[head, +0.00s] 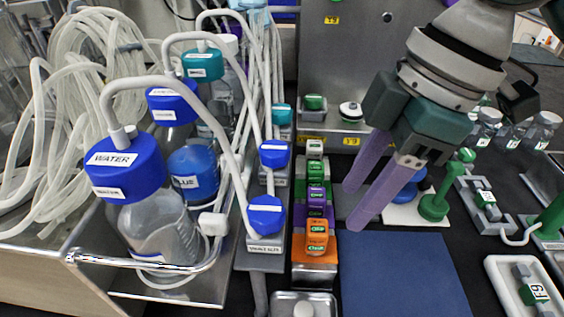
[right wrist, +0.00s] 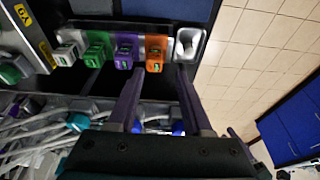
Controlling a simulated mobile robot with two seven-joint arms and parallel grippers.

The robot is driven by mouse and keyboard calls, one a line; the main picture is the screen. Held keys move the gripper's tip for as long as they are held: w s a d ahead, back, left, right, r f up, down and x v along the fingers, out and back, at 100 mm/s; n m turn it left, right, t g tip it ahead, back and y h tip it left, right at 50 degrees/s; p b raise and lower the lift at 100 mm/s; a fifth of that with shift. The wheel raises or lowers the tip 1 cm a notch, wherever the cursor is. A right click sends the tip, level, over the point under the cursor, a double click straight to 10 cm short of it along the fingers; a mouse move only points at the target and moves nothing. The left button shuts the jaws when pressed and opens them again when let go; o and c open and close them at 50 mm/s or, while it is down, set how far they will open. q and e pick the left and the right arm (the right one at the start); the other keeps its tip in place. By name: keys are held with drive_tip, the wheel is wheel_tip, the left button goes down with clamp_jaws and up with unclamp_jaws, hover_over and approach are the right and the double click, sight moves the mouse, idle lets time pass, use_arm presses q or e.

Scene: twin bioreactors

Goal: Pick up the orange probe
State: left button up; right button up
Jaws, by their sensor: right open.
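The orange probe (head: 316,238) stands at the near end of a row of coloured probes in the head view. It also shows in the right wrist view (right wrist: 156,53), just beyond and between the two fingertips. My right gripper (head: 362,204) is open, its purple fingers apart and empty, to the right of the row and above the table. In the right wrist view the right gripper (right wrist: 158,75) points towards the orange probe, and I see no contact. My left gripper is not in view.
Purple (head: 316,198), green (head: 315,170) and white (head: 314,147) probes stand behind the orange one. Blue-capped bottles (head: 124,166) with tubes crowd the left. A small metal tray (head: 277,301) lies in front. A blue mat (head: 402,275) leaves clear room at the right.

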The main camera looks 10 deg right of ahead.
sight(328, 227)
drive_tip(key=x, duration=0.5)
drive_tip(key=shift+w+d+f, duration=0.1)
drive_tip(key=shift+w+d, duration=0.1)
drive_tip(key=x, duration=0.3)
drive_tip(key=b+x, duration=0.1)
drive_tip(key=x, duration=0.1)
drive_tip(key=shift+w+a+f, duration=0.1)
drive_tip(key=shift+w+a, duration=0.1)
drive_tip(key=shift+a, duration=0.1)
clamp_jaws()
